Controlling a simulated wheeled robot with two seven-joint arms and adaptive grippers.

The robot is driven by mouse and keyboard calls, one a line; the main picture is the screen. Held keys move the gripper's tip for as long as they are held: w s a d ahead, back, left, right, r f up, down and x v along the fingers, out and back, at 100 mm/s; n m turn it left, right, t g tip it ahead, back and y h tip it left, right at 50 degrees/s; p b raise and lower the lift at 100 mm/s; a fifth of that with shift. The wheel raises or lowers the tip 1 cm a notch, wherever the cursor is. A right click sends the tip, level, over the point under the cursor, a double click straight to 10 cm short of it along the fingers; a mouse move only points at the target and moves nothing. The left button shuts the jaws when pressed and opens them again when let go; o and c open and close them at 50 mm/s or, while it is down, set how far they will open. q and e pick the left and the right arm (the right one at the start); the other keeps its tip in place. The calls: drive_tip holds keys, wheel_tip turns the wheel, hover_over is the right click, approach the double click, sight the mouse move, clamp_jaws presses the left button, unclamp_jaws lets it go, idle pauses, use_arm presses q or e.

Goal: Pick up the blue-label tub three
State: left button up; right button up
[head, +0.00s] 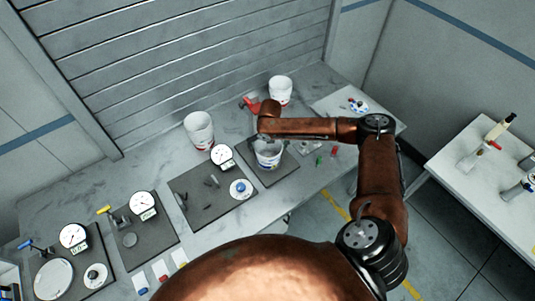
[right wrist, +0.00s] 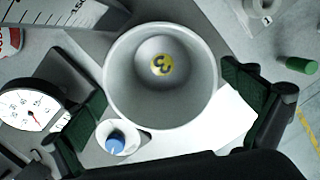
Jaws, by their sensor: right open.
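A white tub (head: 268,158) stands on a dark mat below my right gripper (head: 264,140) in the head view. Its label is small and partly hidden there, so I cannot read it. In the right wrist view I look down into an open white tub (right wrist: 195,95) with a yellow disc bearing a dark mark at its bottom. My right gripper (right wrist: 168,108) is open, with one dark finger on either side of this tub and nothing held. Two other white tubs, one at centre left (head: 199,130) and one at the back (head: 280,91), show red on their labels. My left gripper is out of view.
A dial gauge (right wrist: 30,108) and a blue-knobbed white disc (right wrist: 118,142) are close to the left finger. A green cylinder (right wrist: 297,65) lies to the right. A red object (head: 250,103) is behind the arm. More gauges stand at left.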

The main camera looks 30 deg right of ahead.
drive_tip(key=shift+w+f, duration=0.1)
drive_tip(key=shift+f, duration=0.55)
drive_tip(key=p, duration=0.1)
hover_over(268, 154)
drive_tip(key=s+a, duration=0.1)
drive_tip(key=s, duration=0.1)
drive_tip(key=f, duration=0.4)
drive_tip(key=shift+s+a+f, duration=0.15)
drive_tip(key=shift+a+f, duration=0.05)
drive_tip(key=shift+f, duration=0.55)
drive_tip(key=c, duration=0.8)
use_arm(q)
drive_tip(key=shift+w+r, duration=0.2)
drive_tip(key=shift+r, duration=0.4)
use_arm(e)
drive_tip(key=shift+c, duration=0.4)
